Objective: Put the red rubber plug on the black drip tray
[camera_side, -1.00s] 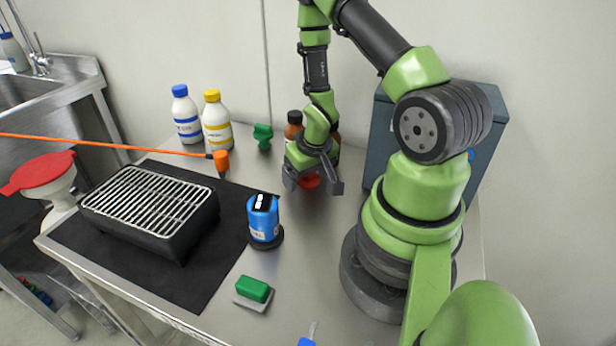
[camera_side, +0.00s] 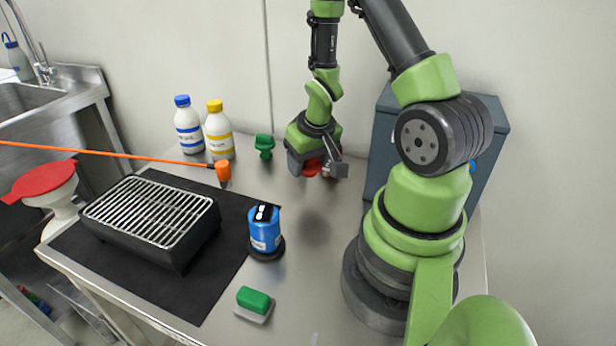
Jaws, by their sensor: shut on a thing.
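The red rubber plug (camera_side: 313,167) is between the fingers of my gripper (camera_side: 318,168), which is shut on it. The gripper holds it above the bench at the back middle, and its fingers hide part of it. The black drip tray (camera_side: 148,252) with a silver wire grid (camera_side: 150,211) on top stands at the left on a black mat. My gripper is well to the right of and behind the tray. The top of the grid is bare.
A blue canister (camera_side: 264,230) stands between gripper and tray. An orange rod (camera_side: 120,155) with an orange head (camera_side: 222,170) crosses behind the tray. White bottles (camera_side: 188,130), a green plug (camera_side: 264,146), a green block (camera_side: 253,300) and a grey box (camera_side: 380,140) stand around.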

